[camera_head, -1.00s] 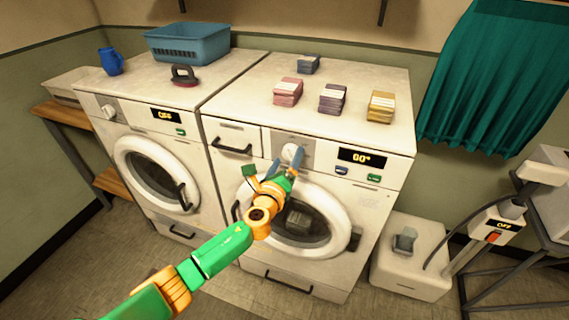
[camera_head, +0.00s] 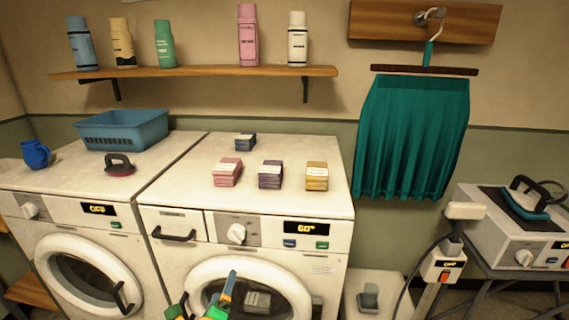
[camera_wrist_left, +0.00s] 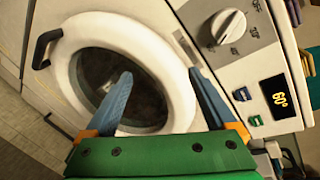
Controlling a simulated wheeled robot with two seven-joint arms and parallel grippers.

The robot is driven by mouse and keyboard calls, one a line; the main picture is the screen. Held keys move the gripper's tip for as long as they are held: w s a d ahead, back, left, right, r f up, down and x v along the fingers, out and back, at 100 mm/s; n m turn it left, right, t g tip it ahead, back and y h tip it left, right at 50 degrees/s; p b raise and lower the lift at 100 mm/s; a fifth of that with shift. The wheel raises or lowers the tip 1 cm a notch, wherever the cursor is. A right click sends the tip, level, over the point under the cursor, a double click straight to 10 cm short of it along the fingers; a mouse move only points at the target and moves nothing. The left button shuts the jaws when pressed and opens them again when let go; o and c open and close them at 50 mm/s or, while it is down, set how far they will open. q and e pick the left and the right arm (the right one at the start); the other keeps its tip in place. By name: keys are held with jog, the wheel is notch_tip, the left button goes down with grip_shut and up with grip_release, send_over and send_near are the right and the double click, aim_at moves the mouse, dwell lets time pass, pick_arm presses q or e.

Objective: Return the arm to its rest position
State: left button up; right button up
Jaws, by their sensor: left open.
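My left gripper (camera_head: 208,285) is low in the head view, in front of the right washing machine's round door (camera_head: 245,298). Its two blue fingers are apart with nothing between them. In the left wrist view the open gripper (camera_wrist_left: 160,73) has the door behind its fingers. The white knob (camera_head: 236,233) stands above the gripper, apart from it; it also shows in the left wrist view (camera_wrist_left: 228,26). The display (camera_head: 306,228) beside it reads 60°. Most of my left arm is out of the head view. My right gripper is not in view.
Several small stacked blocks (camera_head: 270,175) sit on the right machine. A blue basket (camera_head: 122,130), a blue jug (camera_head: 36,154) and a dark-handled brush (camera_head: 119,165) are on the left one. A teal skirt (camera_head: 412,135) hangs at right, near an iron (camera_head: 525,203).

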pick_arm(q)
jog(key=s+a+f+n+g, duration=0.1)
jog(key=s+f+n+g, duration=0.35)
jog(key=s+f, duration=0.6)
jog(key=s+a+f+n+g, duration=0.25)
jog(key=s+f+n, duration=0.4)
jog(key=f, duration=0.65)
jog(key=s+d+f+n+g, duration=0.1)
jog(key=s+f+n+g, duration=0.1)
jog(key=s, duration=0.6)
jog(key=s+d+f+n+g, duration=0.1)
jog(key=s+f+n, duration=0.3)
jog(key=s, duration=0.5)
jog(key=s+d+f+n+g+h, duration=0.1)
jog(key=s+f+n+g, duration=0.2)
jog(key=s, duration=0.6)
jog(key=shift+d+n+g, duration=0.25)
jog(key=shift+n+g, duration=0.15)
jog(key=shift+n, duration=0.4)
jog(key=shift+w+f, duration=0.1)
